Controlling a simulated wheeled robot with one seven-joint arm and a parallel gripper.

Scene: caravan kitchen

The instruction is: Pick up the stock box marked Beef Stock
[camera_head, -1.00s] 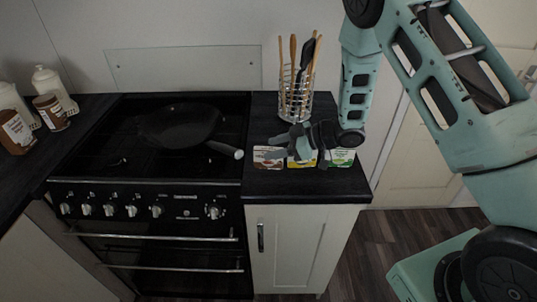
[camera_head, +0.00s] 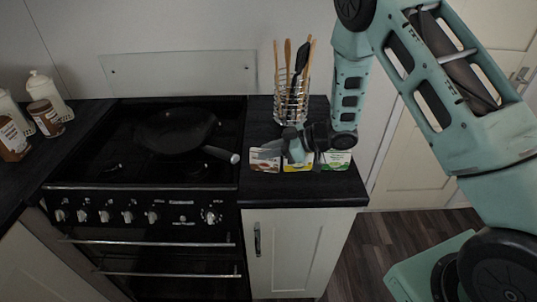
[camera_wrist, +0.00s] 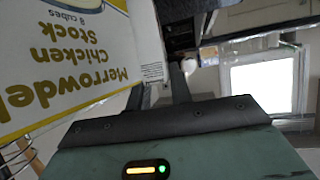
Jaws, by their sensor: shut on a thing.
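Three stock boxes stand side by side on the dark worktop: a reddish-brown and white one (camera_head: 262,162) at the left, a yellow one (camera_head: 298,166) in the middle and a green and white one (camera_head: 337,160) at the right. Their labels are too small to read in the head view. In the wrist view a close yellow and white box (camera_wrist: 60,65) reads "Chicken Stock", upside down. My gripper (camera_head: 276,148) reaches in from the right, over the middle box. Its fingers are at the left box's top and shut on it; the contact is partly hidden. The fingers also show in the wrist view (camera_wrist: 163,92).
A wire utensil holder (camera_head: 291,100) stands close behind the boxes. A dark pan (camera_head: 175,132) is on the hob at the left, its handle pointing towards the boxes. Jars (camera_head: 45,115) stand at the far left. The worktop ends just right of the green box.

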